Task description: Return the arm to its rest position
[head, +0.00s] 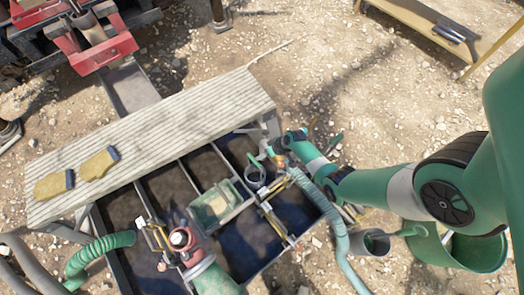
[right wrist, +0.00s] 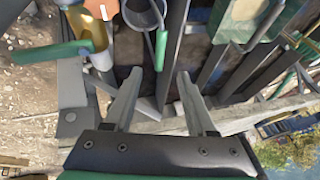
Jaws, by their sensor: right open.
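My right arm (head: 375,190) reaches in from the right in the head view, and its wrist is over the right end of the mud tank (head: 235,235). My right gripper (right wrist: 156,88) shows in the right wrist view with its two fingers spread apart and nothing between them. Beyond the fingers are the tank's walls and dark compartments. A grey round cup (head: 255,174) with a green handle is close to the gripper in the head view; it also shows in the right wrist view (right wrist: 133,16), apart from the fingers. I do not see my left gripper.
A ribbed plank (head: 190,130) lies along the tank's far side with two yellow gloves (head: 98,164) on it. A ribbed hose (head: 335,225) runs by the tank's right end. A green tub (head: 470,252) and a grey cup (head: 372,243) stand at right.

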